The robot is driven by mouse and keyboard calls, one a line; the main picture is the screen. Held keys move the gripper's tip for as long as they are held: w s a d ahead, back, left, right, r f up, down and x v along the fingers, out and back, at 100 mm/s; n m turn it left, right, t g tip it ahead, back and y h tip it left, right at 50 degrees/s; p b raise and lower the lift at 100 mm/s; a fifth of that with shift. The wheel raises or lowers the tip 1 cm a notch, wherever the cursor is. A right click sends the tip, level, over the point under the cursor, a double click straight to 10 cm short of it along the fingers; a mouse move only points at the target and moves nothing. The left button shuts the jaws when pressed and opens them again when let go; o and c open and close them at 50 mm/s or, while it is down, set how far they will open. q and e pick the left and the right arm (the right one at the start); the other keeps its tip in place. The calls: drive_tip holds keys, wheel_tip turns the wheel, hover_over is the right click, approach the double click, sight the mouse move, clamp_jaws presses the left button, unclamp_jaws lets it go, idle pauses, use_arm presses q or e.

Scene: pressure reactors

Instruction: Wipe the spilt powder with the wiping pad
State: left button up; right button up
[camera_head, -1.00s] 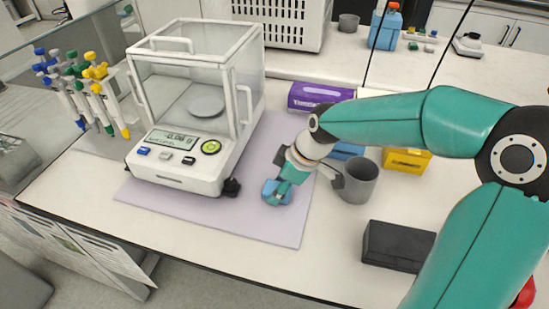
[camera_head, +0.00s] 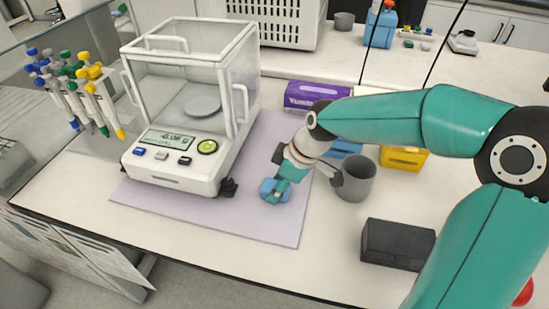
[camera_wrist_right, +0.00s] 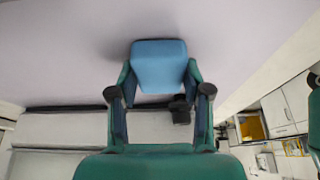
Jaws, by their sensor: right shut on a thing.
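The blue wiping pad (camera_head: 272,190) is at the lilac mat (camera_head: 262,225), right of the balance. My right gripper (camera_head: 282,182) is shut on the pad, with its fingers on both sides of it. In the right wrist view the pad (camera_wrist_right: 160,66) sits between the two fingertips (camera_wrist_right: 160,92), against the pale lilac surface. I cannot tell whether the pad presses on the mat or hovers just above it. I cannot make out any spilt powder in these views. My left gripper is not in view.
The glass-walled balance (camera_head: 180,165) stands left of the pad, its black foot close by. A grey cup (camera_head: 355,182) and a black box (camera_head: 397,242) stand to the right. Purple (camera_head: 312,93) and yellow (camera_head: 404,158) boxes are behind. The mat's front part is clear.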

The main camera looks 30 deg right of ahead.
drive_tip(key=r, duration=0.1)
drive_tip(key=r+p, duration=0.1)
drive_tip(key=r, duration=0.2)
drive_tip(key=shift+a+p, duration=0.25)
drive_tip(key=shift+p, duration=0.05)
drive_tip(key=shift+w+r+p, duration=0.1)
drive_tip(key=shift+r+p, duration=0.45)
drive_tip(key=shift+r, duration=0.15)
drive_tip(key=shift+r+p, duration=0.9)
drive_tip(key=shift+r, duration=0.35)
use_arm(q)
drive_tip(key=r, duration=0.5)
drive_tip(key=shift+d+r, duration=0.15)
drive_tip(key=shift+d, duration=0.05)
use_arm(e)
drive_tip(key=shift+f, duration=0.1)
